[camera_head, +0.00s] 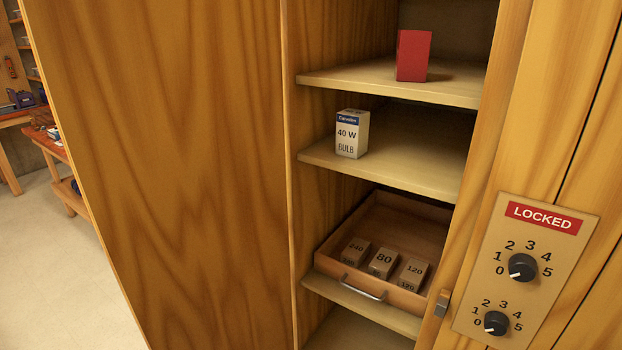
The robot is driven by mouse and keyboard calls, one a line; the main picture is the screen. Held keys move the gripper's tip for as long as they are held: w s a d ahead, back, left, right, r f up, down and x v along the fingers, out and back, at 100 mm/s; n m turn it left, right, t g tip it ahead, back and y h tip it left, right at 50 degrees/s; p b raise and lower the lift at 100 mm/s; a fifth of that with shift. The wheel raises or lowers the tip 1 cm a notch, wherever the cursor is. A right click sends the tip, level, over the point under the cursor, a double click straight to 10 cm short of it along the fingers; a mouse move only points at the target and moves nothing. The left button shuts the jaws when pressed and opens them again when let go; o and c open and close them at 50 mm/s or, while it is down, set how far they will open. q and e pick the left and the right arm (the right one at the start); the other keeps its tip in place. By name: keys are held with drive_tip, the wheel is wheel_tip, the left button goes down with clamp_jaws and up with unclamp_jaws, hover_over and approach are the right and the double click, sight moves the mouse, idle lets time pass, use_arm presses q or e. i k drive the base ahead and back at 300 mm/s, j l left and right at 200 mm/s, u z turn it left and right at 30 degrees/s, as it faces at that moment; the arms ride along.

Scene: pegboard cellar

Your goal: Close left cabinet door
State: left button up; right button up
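The left cabinet door (170,160) is a large wood-grained panel, swung wide open. It fills the left-middle of the head view, and its free edge is toward the left. The cabinet (462,240) is open to its right, with its shelves showing. A small metal piece (442,303) sits on the cabinet's frame near the drawer. Neither of my grippers shows in the head view. The door's outer face and any handle on it are hidden.
Shelves hold a red box (412,55), a bulb box (352,134) and a wooden drawer (396,294) with sanding blocks. A panel marked LOCKED (526,270) with two dials is at right. Workbenches (55,150) stand at far left. Floor (45,250) left of the door is clear.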

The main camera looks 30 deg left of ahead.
sight(168, 117)
drive_tip(key=j, duration=0.4)
drive_tip(key=k+j+z, duration=0.15)
drive_tip(key=j, duration=0.65)
drive_tip(key=k+j+z, duration=0.15)
drive_tip(key=j, duration=0.25)
drive_tip(key=k+j, duration=0.1)
drive_tip(key=j, duration=0.3)
drive_tip(key=k+j+z, duration=0.1)
drive_tip(key=j, duration=0.3)
drive_tip(key=k+j+z, duration=0.1)
drive_tip(key=j, duration=0.3)
drive_tip(key=k+j, duration=0.15)
drive_tip(key=j, duration=0.2)
drive_tip(key=z, duration=0.05)
